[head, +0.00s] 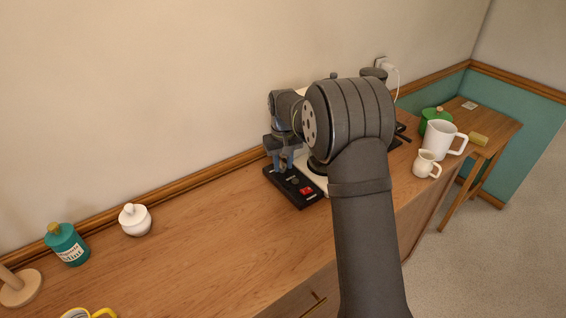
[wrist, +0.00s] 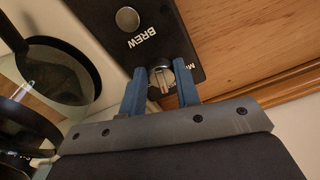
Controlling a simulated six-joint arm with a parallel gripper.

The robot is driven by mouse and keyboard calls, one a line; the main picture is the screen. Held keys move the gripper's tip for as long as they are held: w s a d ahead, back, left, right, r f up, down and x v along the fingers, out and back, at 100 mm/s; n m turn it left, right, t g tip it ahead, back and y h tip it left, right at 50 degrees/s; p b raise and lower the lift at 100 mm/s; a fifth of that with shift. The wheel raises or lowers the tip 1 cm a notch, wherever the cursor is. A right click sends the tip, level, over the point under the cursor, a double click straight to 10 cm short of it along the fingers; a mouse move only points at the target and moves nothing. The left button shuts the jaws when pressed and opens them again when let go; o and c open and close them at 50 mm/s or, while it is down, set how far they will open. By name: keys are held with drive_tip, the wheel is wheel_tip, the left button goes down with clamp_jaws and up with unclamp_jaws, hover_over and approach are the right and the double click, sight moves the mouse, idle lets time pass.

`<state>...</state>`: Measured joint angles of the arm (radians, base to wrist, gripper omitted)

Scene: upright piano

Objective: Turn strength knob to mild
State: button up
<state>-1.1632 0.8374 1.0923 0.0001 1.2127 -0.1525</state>
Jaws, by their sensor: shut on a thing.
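The black control panel (head: 285,187) of the coffee machine lies at the back of the wooden counter. In the wrist view the strength knob (wrist: 160,80), a round metal dial with a pale pointer line, sits on the panel (wrist: 160,15). My gripper (wrist: 160,85) is shut on it, with a blue finger on each side. In the head view my gripper (head: 283,168) points down at the panel's far left end, and the knob is mostly hidden there. A label starting with "M" shows beside the right finger; the rest is covered. The pointer's exact setting is hard to tell.
A round BREW button (wrist: 127,18) and a red switch (head: 306,191) are on the same panel. A white jug (head: 438,140), small creamer (head: 426,164) and green pot (head: 435,117) stand to the right. The counter left of the panel is clear up to a white lidded jar (head: 135,220).

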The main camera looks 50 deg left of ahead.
sight(283, 165)
drive_tip(key=o, duration=1)
drive_tip(key=shift+r, duration=0.1)
wheel_tip(283, 165, up, 17)
drive_tip(key=shift+r, duration=0.15)
